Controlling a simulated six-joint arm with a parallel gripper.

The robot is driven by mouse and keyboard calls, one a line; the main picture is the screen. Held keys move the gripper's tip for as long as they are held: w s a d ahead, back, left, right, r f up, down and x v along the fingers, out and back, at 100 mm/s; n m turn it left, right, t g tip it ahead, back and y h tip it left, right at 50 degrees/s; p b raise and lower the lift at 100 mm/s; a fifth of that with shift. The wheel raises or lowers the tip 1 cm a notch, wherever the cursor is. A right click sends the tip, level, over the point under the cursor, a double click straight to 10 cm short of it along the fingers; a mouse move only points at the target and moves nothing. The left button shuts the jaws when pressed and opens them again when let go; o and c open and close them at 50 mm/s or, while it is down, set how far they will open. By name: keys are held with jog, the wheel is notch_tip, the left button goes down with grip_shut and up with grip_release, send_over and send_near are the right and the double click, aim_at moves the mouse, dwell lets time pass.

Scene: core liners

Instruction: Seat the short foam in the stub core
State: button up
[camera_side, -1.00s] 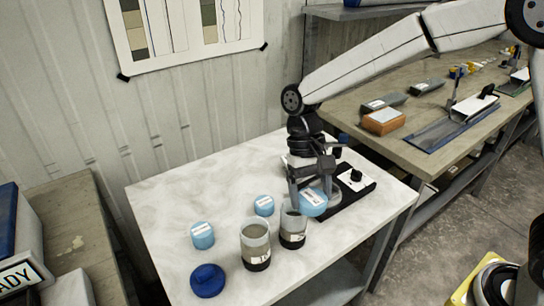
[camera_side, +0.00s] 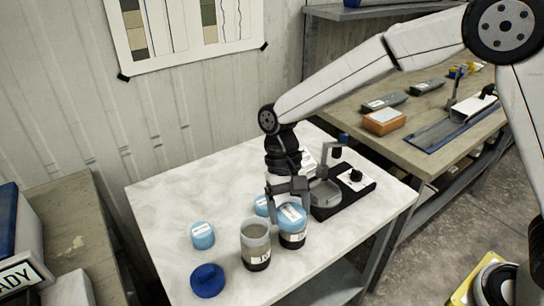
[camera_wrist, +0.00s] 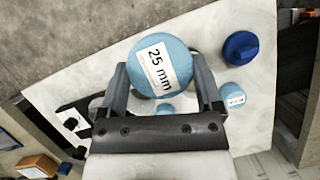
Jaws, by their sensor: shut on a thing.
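My gripper (camera_side: 289,203) is shut on a light-blue foam plug (camera_side: 292,219), which reads "25 mm" in the wrist view (camera_wrist: 160,68). The plug is over the mouth of the right clear core (camera_side: 292,240), whose dark base and white label show below it. The plug and fingers hide the mouth, so I cannot tell whether the plug touches the rim or is inside. The other core (camera_side: 256,247) stands upright and open just left. I cannot read either core's label.
Two other light-blue plugs stand on the white table, one at left (camera_side: 203,236) and one behind the gripper (camera_side: 262,206). A dark-blue cap (camera_side: 207,281) lies at the front left. A black fixture with a round grey seat (camera_side: 325,194) is at the right.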

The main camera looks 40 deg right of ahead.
jog(key=w+a+f, duration=0.1)
jog(key=w+f, duration=0.1)
jog(key=w+a+f, duration=0.1)
jog(key=w+f, duration=0.1)
jog(key=w, duration=0.1)
jog(key=w+f, duration=0.2)
jog(key=shift+w+a+f, duration=0.15)
jog(key=shift+w+a, duration=0.05)
jog(key=shift+a, duration=0.2)
jog(key=shift+w+a+f, duration=0.15)
jog(key=shift+w+f, duration=0.2)
jog(key=shift+f, duration=0.1)
